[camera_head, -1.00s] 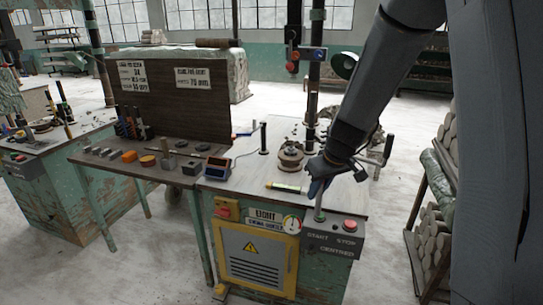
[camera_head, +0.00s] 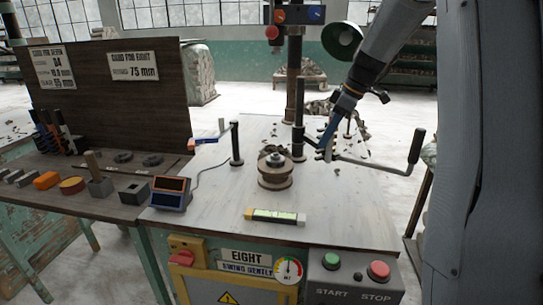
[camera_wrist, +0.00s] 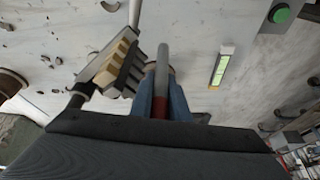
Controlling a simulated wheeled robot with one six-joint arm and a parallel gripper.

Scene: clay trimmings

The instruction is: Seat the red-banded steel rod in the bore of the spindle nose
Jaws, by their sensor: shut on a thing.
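My gripper (camera_wrist: 161,100) is shut on the red-banded steel rod (camera_wrist: 162,62) in the wrist view. The blue fingers hold it at its red band, and its grey length points away from the wrist. In the head view my gripper (camera_head: 326,150) is above the right of the bench top, to the right of a round, stepped rusty piece (camera_head: 276,174) with a steel top. This piece looks like the spindle nose. Its bore cannot be made out. The rod cannot be made out in the head view. The rod's far end is apart from the stepped piece as far as I can tell.
A dark upright post (camera_head: 299,120) and a crank handle (camera_head: 415,148) stand close to my gripper. A yellow-ended level (camera_head: 275,215) lies at the front. A stepped, pale-toothed block (camera_wrist: 120,57) is beside the rod.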

